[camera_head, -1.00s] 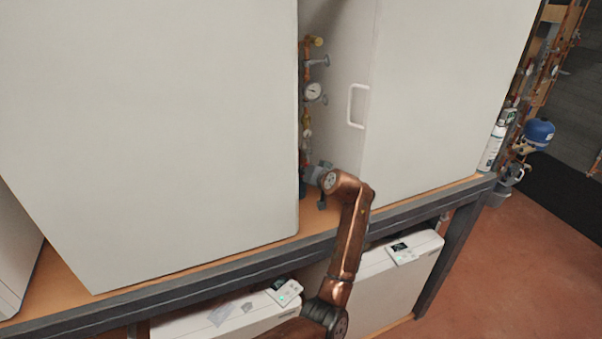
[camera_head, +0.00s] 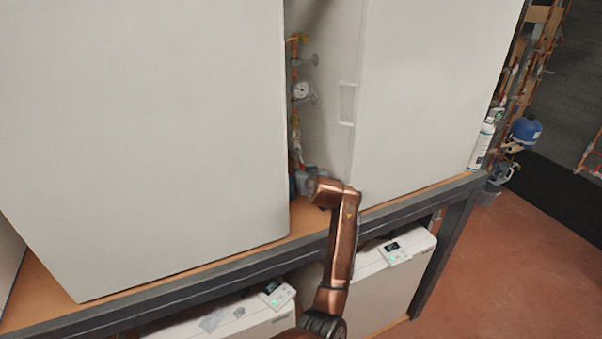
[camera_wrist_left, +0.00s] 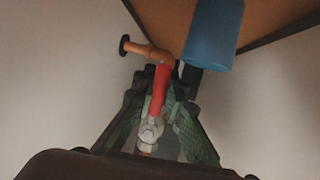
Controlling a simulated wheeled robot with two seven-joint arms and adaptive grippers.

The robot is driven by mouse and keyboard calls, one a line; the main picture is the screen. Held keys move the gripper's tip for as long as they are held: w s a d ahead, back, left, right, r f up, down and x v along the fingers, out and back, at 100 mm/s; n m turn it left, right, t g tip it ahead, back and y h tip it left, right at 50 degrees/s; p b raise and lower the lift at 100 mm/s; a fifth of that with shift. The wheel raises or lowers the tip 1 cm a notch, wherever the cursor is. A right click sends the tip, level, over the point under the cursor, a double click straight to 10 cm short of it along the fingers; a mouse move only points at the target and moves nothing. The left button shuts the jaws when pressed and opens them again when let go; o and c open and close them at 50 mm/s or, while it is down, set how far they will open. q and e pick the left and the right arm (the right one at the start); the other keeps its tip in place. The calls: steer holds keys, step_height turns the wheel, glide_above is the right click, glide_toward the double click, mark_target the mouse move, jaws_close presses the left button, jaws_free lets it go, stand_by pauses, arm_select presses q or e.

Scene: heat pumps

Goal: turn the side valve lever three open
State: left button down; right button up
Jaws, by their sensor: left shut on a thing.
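In the left wrist view a red valve lever (camera_wrist_left: 160,88) stands between the fingers of my left gripper (camera_wrist_left: 158,108), which is shut on it. A copper pipe (camera_wrist_left: 148,52) with a dark round end meets the lever's top, and a pale metal fitting (camera_wrist_left: 150,132) sits below it between the fingers. In the head view my left gripper (camera_head: 304,182) is at the foot of the piping in the gap between two white cabinets, partly hidden by my wrist. The lever cannot be made out there. My right gripper is not in view.
A large white cabinet (camera_head: 140,130) stands left of the gap and another with a handle (camera_head: 346,103) stands right. A round gauge (camera_head: 301,90) sits on the piping above. A blue cylinder (camera_wrist_left: 213,35) is close beside the fingers.

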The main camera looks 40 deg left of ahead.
arm_select(q)
steer(key=shift+d+f, duration=0.1)
steer(key=shift+f, duration=0.2)
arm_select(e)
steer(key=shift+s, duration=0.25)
arm_select(q)
steer(key=c, duration=2)
jaws_free()
steer(key=shift+r, duration=0.1)
steer(key=shift+o, duration=0.2)
steer(key=shift+r, duration=0.1)
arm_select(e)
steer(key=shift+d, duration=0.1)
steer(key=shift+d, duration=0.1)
arm_select(q)
steer(key=v, duration=1.2)
steer(key=shift+w, duration=0.1)
steer(key=shift+c, duration=0.3)
steer(key=shift+c, duration=1.4)
